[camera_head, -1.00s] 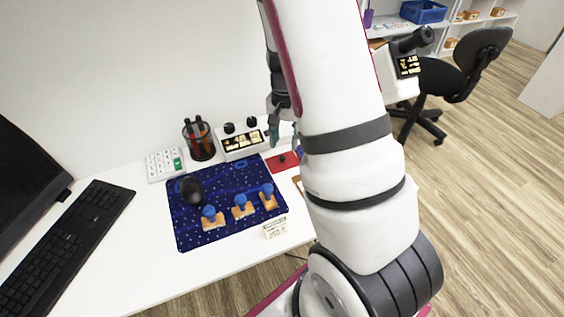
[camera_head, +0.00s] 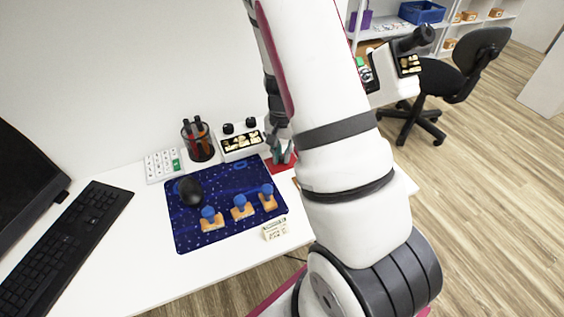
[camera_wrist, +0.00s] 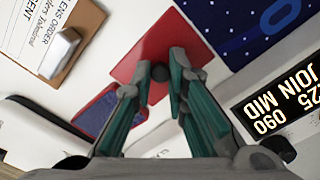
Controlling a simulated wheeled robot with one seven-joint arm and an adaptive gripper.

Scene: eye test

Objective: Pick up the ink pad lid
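The ink pad lid is a flat red plate with a dark round knob. In the wrist view the lid (camera_wrist: 158,38) lies at upper centre, its knob (camera_wrist: 159,75) between my fingertips. In the head view part of the lid (camera_head: 273,166) shows at the right of the blue mat, partly covered by my gripper (camera_head: 283,155). My gripper, with teal finger pads, also shows in the wrist view (camera_wrist: 161,72). Its fingers stand apart on either side of the knob, with a gap showing. I cannot tell whether either finger touches it.
A blue-and-red pad (camera_wrist: 97,113) lies beside the lid. A clipboard (camera_wrist: 85,22) and a label box (camera_wrist: 283,100) are near. The dark blue mat (camera_head: 190,232) holds a mouse (camera_head: 191,191) and several wooden stamps (camera_head: 241,208). A pen cup (camera_head: 200,145) stands behind.

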